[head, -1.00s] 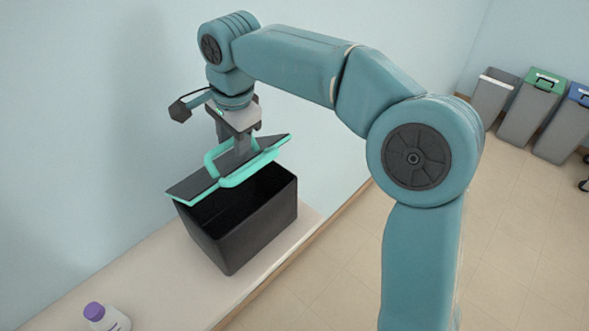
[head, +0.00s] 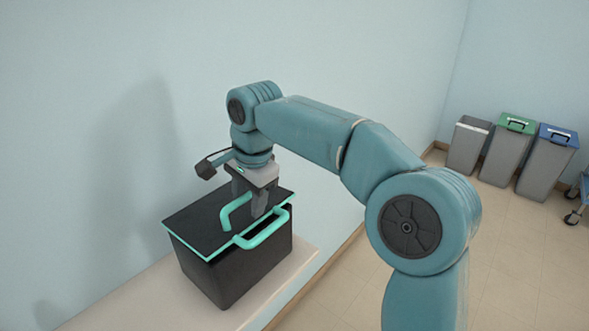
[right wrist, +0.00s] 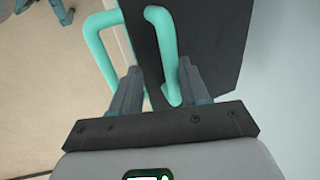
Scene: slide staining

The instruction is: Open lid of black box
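The black box (head: 237,274) stands on a pale counter, and its dark lid (head: 197,221) with teal edging lies over its top, looking level. A teal loop handle (head: 229,213) rises from the lid, and a second teal loop (head: 266,237) is at its front edge. My right gripper (head: 248,207) is over the lid at the handle. In the right wrist view its fingers (right wrist: 159,68) are apart, with the handle (right wrist: 167,50) between them, close to the right finger. The lid (right wrist: 197,40) also shows there. The box's inside is hidden. My left gripper is out of view.
The pale counter (head: 296,272) runs along a blue wall behind the box. Its front edge is close to the box. Beyond is open tiled floor, with grey bins (head: 467,145) with green (head: 514,126) and blue (head: 557,136) lids farther away.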

